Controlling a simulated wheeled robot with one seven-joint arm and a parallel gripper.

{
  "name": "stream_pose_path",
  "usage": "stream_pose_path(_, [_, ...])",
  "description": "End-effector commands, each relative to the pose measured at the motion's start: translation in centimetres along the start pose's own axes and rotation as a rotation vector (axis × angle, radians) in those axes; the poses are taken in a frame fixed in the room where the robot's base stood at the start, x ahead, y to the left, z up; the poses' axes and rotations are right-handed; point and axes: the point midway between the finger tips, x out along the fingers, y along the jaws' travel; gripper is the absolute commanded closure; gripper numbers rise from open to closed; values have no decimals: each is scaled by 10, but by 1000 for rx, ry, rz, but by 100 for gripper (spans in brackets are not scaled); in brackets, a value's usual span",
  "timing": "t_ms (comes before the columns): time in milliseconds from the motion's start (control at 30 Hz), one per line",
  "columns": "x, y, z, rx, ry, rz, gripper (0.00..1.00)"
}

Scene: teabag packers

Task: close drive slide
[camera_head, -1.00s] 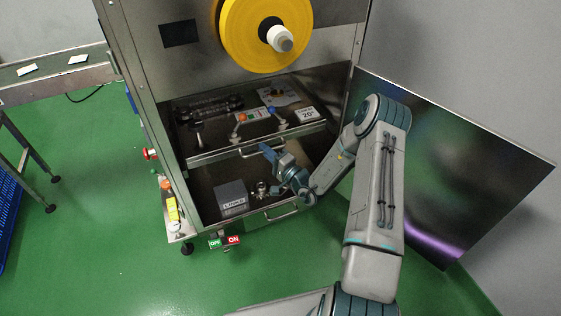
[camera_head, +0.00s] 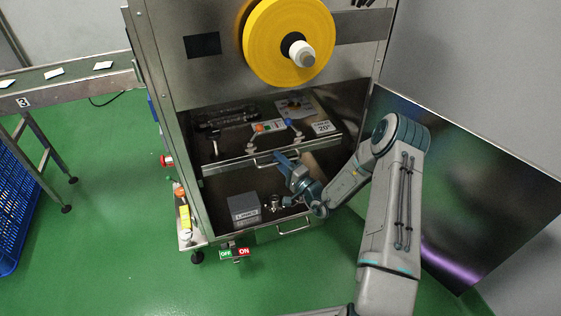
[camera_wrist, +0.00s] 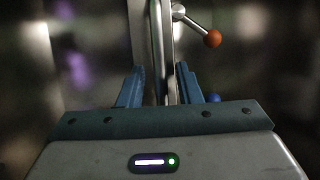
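Two pulled-out slides show in the machine bay in the head view, and I cannot tell which is the drive slide.
A grey box (camera_head: 244,210) stands on the lower slide below my gripper. A large metal panel (camera_head: 470,190) is right of my arm. An OFF/ON sign (camera_head: 234,253) is at the machine's lower front. An orange-knobbed lever (camera_wrist: 212,38) is beyond my fingers.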

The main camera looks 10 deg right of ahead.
Motion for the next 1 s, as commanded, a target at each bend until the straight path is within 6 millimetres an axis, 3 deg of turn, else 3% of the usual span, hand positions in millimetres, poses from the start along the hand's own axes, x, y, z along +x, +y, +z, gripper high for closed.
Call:
stream_pose_path(367, [-9, -1, -2, 0, 2, 1, 68])
stream_pose_path(467, [-23, -2, -1, 1, 3, 2, 68])
stream_pose_path(800, [-99, -2, 0, 2, 2, 2, 68])
stream_pose_path(1000, [-128, 0, 0, 2, 0, 1, 68])
